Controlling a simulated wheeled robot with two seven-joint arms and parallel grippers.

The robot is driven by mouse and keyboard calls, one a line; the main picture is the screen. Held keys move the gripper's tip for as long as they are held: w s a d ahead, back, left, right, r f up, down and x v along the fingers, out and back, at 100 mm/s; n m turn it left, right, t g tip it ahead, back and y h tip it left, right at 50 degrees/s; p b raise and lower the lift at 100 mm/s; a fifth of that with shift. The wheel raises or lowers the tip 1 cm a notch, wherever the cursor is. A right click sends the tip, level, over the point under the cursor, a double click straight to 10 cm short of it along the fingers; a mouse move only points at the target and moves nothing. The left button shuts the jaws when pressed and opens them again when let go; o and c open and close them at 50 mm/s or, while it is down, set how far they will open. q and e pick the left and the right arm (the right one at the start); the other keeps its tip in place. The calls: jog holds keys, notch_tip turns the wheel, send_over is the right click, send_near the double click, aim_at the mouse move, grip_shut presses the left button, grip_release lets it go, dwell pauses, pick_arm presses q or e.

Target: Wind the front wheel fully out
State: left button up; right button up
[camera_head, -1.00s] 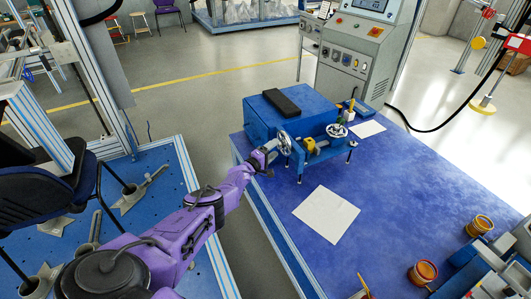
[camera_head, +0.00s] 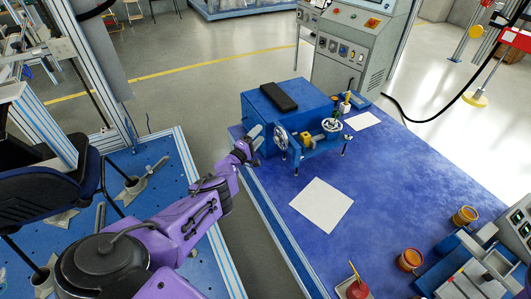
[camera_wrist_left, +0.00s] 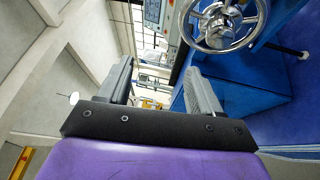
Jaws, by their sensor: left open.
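A blue machine (camera_head: 285,108) stands on the blue table, with a chrome handwheel (camera_head: 281,138) at its near left end. A second handwheel (camera_head: 332,124) sits further right on the machine. I take the near left wheel as the front wheel. My left gripper (camera_head: 257,138) is open and empty, just left of that wheel and apart from it. In the left wrist view the two grey fingers (camera_wrist_left: 160,85) are spread with nothing between them, and the spoked chrome wheel (camera_wrist_left: 222,25) is at upper right, beyond the right finger.
A black block (camera_head: 279,96) lies on top of the machine. A white sheet (camera_head: 322,205) lies flat on the blue table (camera_head: 400,200). Orange pots (camera_head: 410,260) stand at lower right. A black chair (camera_head: 45,190) is at left. An open floor gap runs left of the table.

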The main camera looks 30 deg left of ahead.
pick_arm(q)
jog(key=a+r+n+t+y+b, duration=0.1)
jog(key=a+r+n+y+b, duration=0.2)
jog(key=a, duration=0.4)
jog(key=g+y+b, duration=0.3)
jog(key=b, duration=0.3)
send_near(275, 141)
jog(key=shift+n, duration=0.3)
jog(key=b+x, duration=0.1)
jog(key=x, duration=0.6)
jog(key=shift+w+a+f+b, duration=0.1)
jog(key=shift+w+f+b, duration=0.05)
jog(key=shift+w+b, duration=0.2)
jog(key=shift+w+a, duration=0.15)
jog(key=shift+w, duration=0.3)
jog(key=c, duration=1)
pick_arm(e)
notch_tip(275, 141, down, 13)
